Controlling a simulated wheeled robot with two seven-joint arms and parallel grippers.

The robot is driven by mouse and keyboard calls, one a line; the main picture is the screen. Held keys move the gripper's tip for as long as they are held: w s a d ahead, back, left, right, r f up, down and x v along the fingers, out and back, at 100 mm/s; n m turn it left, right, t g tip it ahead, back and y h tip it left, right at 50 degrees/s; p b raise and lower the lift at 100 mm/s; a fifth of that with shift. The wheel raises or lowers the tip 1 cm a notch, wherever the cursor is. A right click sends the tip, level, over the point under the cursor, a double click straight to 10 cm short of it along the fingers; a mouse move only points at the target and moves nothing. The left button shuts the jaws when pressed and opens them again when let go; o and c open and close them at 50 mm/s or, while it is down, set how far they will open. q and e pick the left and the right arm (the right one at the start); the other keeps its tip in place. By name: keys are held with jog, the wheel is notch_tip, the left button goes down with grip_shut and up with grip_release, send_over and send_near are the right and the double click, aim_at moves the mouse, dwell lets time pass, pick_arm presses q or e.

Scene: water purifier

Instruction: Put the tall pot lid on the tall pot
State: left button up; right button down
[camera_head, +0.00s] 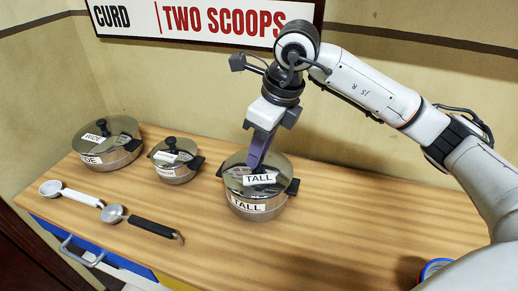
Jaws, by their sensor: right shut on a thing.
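The tall pot (262,209) is a steel pot with dark side handles and a label reading TALL. It stands on the wooden counter right of the other pots. The tall pot lid (238,178), also labelled TALL, sits over the pot's rim; I cannot tell whether it is fully seated. My right gripper (257,168) comes down from above and is shut at the lid's knob, which the fingers hide. My left gripper is not in view.
A wide pot (122,158) and a smaller pot (176,172), both lidded, stand to the left. Two scoops (70,193) (145,224) lie in front of them. The counter (340,215) is clear right of the tall pot. A blue-rimmed round object (433,267) is partly hidden by my arm.

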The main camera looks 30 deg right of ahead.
jog(key=shift+f, duration=0.15)
jog(key=c, duration=1.8)
grip_release()
